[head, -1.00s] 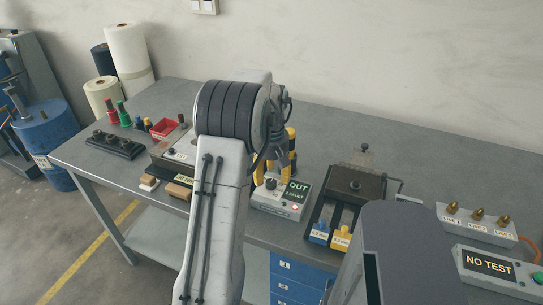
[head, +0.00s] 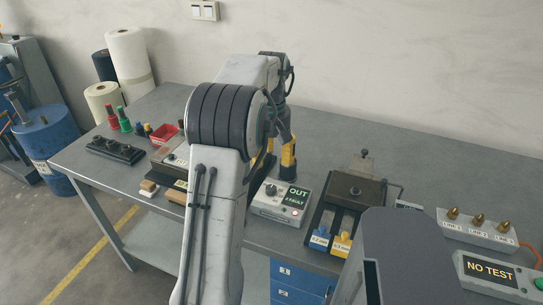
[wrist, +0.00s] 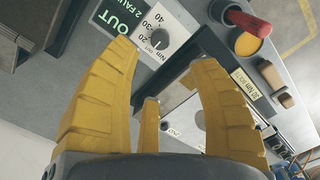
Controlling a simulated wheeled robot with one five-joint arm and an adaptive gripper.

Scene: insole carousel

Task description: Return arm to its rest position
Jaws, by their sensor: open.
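My arm (head: 215,200) stretches over the grey workbench (head: 120,125) in the head view. My gripper (head: 288,160), with yellow and black fingers, hangs behind the arm, above the bench by the OUT box, partly hidden.
A dark clamp fixture (head: 355,190) with blue and yellow labelled blocks stands right of the OUT box. A NO TEST box (head: 490,270) and a box with brass knobs (head: 475,230) are farther right. A red tray (head: 163,134) is at left. The bench's back right is clear.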

